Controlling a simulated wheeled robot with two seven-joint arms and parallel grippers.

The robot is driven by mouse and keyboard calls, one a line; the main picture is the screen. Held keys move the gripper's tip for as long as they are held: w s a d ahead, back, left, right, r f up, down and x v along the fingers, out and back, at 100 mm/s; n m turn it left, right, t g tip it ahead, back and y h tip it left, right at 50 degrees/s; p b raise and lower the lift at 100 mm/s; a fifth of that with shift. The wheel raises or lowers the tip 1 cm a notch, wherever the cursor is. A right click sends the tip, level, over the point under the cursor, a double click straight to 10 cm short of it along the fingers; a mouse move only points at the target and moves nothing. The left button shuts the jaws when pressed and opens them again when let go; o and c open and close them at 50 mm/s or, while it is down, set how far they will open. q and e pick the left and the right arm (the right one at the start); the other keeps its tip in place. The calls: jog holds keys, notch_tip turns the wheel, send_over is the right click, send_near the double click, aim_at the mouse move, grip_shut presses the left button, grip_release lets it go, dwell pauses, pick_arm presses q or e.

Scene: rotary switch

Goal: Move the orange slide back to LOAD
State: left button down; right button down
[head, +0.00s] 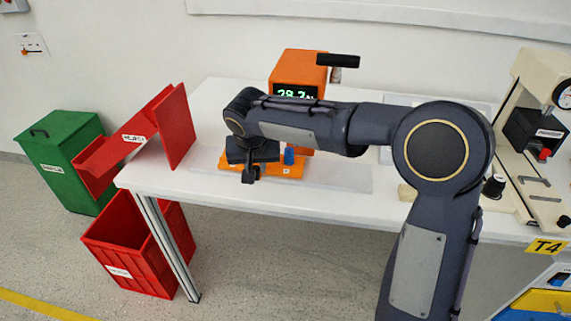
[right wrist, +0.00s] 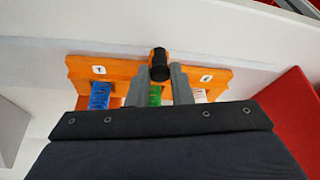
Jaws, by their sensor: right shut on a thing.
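The orange slide (right wrist: 110,70) is a plate with small white labels, seen across the top of the right wrist view. In the head view its front part (head: 288,169) shows low on the table, partly hidden by my right arm. A black and orange knob (right wrist: 158,62) stands out from its middle. My right gripper (right wrist: 159,80) is shut on this knob, one grey finger on each side. In the head view the right gripper (head: 249,174) is over the left part of the slide. My left gripper is not in view.
An orange unit with a green display (head: 293,92) stands behind my arm. Blue (right wrist: 99,96), green (right wrist: 154,95) and white (right wrist: 199,95) coil-like parts sit by the slide. A red chute (head: 178,125) is at the table's left end. A cream machine (head: 520,110) stands right.

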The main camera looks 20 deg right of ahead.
jog(key=w+a, duration=0.1)
jog(key=a, duration=0.1)
jog(key=w+a+p, duration=0.1)
jog(key=w+a, duration=0.1)
jog(key=a, duration=0.1)
jog(key=shift+w+a+p, duration=0.25)
jog(key=shift+a+p, duration=0.1)
jog(key=shift+r, duration=0.1)
jog(key=shift+a, duration=0.1)
jog(key=c, duration=1.3)
grip_release()
jog(key=shift+w+a, duration=0.1)
jog(key=shift+w, duration=0.05)
jog(key=v, duration=0.7)
jog(key=shift+s+r+p, duration=0.25)
jog(key=shift+r+p, duration=0.05)
jog(key=shift+p, duration=0.15)
